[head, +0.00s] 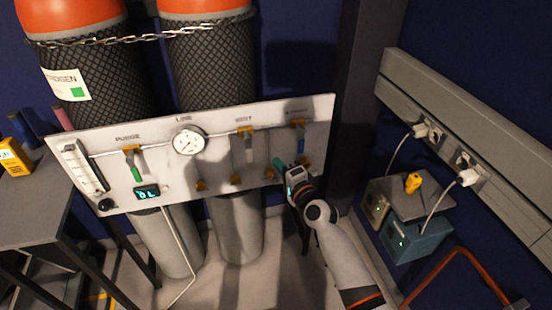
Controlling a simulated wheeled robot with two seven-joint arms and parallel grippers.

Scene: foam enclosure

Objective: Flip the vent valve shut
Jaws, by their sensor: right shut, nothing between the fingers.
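A pale panel (222,160) stands in front of two gas cylinders. The vent valve (244,131) is a brass fitting under a label that seems to read VENT, right of the round gauge. Its grey lever (249,150) points down, across the horizontal pipe. My right gripper (279,164) is shut and empty at the panel's lower right, below and right of the vent lever and apart from it in the picture. Its depth from the panel is hard to tell. My left gripper is out of view.
A valve with a blue lever (301,144) sits right of the vent valve, above my right gripper. A green-lever valve (136,168) and a round gauge (188,141) are to the left. Boxes (421,235) with plugged cables stand at the right. A dark table (35,208) is at the left.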

